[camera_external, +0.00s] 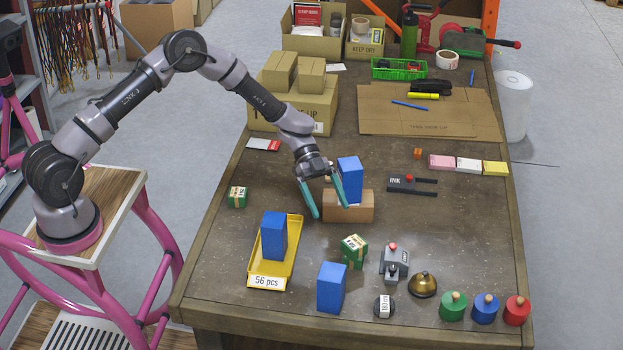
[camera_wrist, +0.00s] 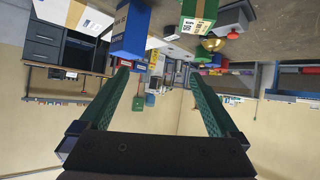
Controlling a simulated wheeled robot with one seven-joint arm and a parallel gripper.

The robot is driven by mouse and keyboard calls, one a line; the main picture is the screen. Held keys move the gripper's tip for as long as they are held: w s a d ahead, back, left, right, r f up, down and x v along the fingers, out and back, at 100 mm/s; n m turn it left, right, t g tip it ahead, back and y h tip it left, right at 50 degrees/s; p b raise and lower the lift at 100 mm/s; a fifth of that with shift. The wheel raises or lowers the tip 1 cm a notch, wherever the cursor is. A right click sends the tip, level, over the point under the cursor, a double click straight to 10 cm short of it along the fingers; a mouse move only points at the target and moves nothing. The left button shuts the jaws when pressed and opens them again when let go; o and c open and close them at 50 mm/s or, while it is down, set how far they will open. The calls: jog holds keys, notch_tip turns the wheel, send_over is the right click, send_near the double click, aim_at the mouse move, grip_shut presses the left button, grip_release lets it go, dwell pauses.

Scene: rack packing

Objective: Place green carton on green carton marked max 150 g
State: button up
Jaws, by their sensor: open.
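Two small green cartons stand on the table. One green carton (camera_external: 237,197) is at the left edge, with a pale label on it. The other green carton (camera_external: 354,251) stands near the middle front, turned at an angle. Their print is too small to read, so I cannot tell which is marked max 150 g. A green carton (camera_wrist: 197,18) with a white label shows at the top of the wrist view. My gripper (camera_external: 329,208) is open and empty, its teal fingers spread beside the brown box in the middle. The fingers (camera_wrist: 160,72) have nothing between them in the wrist view.
A blue block (camera_external: 350,178) is at the brown box (camera_external: 350,207), close to my right finger. Other blue blocks stand on the yellow tray (camera_external: 257,266) and at the front (camera_external: 331,288). A stapler-like grey device (camera_external: 394,264) and brass bell (camera_external: 422,285) stand right. The left front is clear.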

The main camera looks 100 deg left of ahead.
jog(key=s+d+r+g+y, duration=0.1)
jog(key=s+d+r+y, duration=0.1)
jog(key=s+d+r, duration=0.55)
jog(key=s+d+r+g+y, duration=0.25)
jog(key=d+r, duration=0.25)
jog(key=r, duration=0.5)
jog(key=s+d+r+g+y, duration=0.1)
jog(key=s+d+r+y, duration=0.25)
jog(key=d+r, duration=0.35)
jog(key=s+d+r+n+t+y, duration=0.1)
jog(key=s+r+n, duration=0.1)
jog(key=s, duration=0.6)
jog(key=s+d+r+n+t+y, duration=0.1)
jog(key=s+r+t, duration=0.1)
jog(key=s+r, duration=0.3)
jog(key=s+d+r+n+t+y, duration=0.1)
jog(key=s+r, duration=0.3)
jog(key=s, duration=0.7)
jog(key=shift+r+n+t, duration=0.15)
jog(key=shift+n+t, duration=0.3)
jog(key=shift+n, duration=0.35)
